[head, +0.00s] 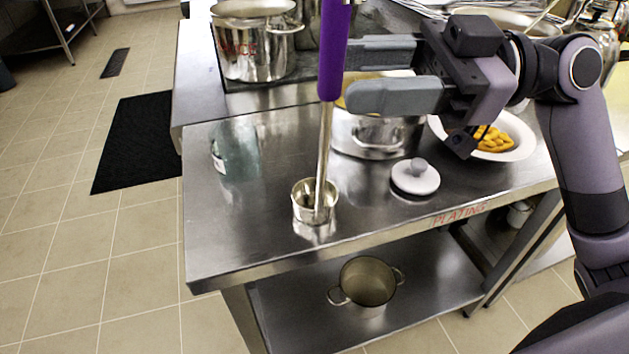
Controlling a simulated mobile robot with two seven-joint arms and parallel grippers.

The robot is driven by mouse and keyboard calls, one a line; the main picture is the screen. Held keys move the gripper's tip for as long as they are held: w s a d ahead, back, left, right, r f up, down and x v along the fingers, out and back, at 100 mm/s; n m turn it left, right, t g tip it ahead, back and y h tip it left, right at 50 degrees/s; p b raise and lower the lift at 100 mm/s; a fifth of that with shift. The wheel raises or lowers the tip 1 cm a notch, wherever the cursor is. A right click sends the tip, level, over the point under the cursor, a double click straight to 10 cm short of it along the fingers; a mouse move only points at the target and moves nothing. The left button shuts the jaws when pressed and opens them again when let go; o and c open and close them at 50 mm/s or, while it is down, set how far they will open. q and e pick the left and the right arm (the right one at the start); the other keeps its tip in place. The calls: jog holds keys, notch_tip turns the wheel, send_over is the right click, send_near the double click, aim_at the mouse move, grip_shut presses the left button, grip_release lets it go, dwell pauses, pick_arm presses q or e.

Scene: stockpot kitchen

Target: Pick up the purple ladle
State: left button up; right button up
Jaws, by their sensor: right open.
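The purple ladle (333,50) stands nearly upright at the front left of the steel table, with its purple handle up and its top cut off by the picture edge. Its metal shaft runs down to a small steel bowl (314,203) at the tabletop. My right gripper (360,76) comes in from the right, open, with its two grey fingers pointing left and their tips close to the handle. I cannot tell whether the tips touch it. My left gripper is not in view.
A glass jar (236,150) stands left of the ladle. A steel pot (378,135), a white lid (415,177) and a white bowl of orange food (522,135) are to the right. A large stockpot (256,45) is behind. Another pot (366,283) sits on the lower shelf.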

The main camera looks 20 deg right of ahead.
jog(key=shift+w+a+p, duration=0.25)
jog(key=shift+a+p, duration=0.2)
jog(key=shift+a, duration=0.9)
jog(key=shift+w+a+p, duration=0.25)
jog(key=shift+a+p, duration=0.2)
jog(key=shift+a, duration=0.85)
grip_shut()
